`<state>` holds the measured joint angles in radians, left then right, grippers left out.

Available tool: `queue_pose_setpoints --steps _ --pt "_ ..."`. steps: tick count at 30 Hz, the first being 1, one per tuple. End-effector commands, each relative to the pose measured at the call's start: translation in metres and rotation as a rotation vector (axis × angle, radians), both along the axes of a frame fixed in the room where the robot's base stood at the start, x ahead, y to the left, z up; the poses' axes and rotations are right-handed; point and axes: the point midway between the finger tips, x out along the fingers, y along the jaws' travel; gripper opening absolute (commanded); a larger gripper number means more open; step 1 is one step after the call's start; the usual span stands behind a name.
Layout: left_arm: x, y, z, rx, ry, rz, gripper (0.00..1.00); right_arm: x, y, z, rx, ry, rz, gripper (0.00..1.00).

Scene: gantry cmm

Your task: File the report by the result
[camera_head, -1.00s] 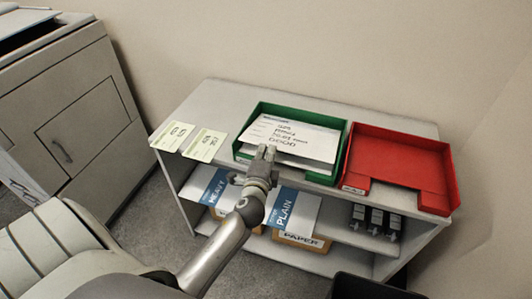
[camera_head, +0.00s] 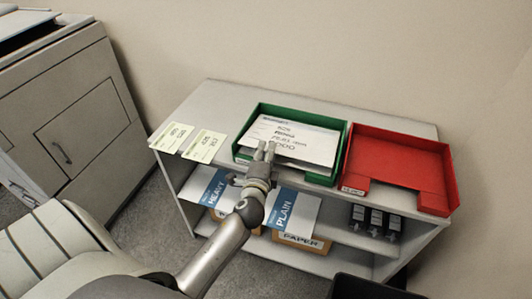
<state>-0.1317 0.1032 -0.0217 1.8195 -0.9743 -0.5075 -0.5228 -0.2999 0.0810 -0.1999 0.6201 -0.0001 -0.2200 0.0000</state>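My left gripper (camera_head: 265,149) is at the front edge of the green tray, over the sheet's near edge. Its two fingers stand apart with a gap between them, and it looks empty. The gripper covers part of the tray's front. My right gripper is not in view.
Two pale green cards (camera_head: 204,145) lie at the top's left end. Blue-and-white paper packs marked HEAVY (camera_head: 213,187) and PLAIN (camera_head: 290,211) and several dark blocks (camera_head: 376,220) sit on the shelf below. A large grey machine (camera_head: 70,120) stands left. A dark bin (camera_head: 365,288) is at bottom.

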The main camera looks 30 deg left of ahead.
Motion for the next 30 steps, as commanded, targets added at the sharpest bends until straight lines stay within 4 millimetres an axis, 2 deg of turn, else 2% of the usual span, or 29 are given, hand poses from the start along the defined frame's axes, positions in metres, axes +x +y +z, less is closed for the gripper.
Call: queue_pose_setpoints --steps 1,4,13,17,20,30 --pt "0.0 0.0 0.0 0.0 0.0 0.0 0.33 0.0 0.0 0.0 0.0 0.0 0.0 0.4" --pt "0.0 0.0 0.0 0.0 0.0 0.0 0.46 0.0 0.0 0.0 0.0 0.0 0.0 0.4" --pt "0.0 0.0 0.0 0.0 0.0 0.0 0.47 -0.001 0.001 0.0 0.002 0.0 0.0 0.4" --pt "-0.006 -0.003 0.0 -0.001 0.001 -0.001 0.47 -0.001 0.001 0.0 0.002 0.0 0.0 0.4" --pt "-0.018 -0.008 0.001 -0.003 0.002 -0.001 0.47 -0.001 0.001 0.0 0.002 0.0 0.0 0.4" --pt "-0.08 -0.034 0.01 -0.003 0.003 0.0 0.47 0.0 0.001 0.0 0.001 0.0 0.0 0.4"
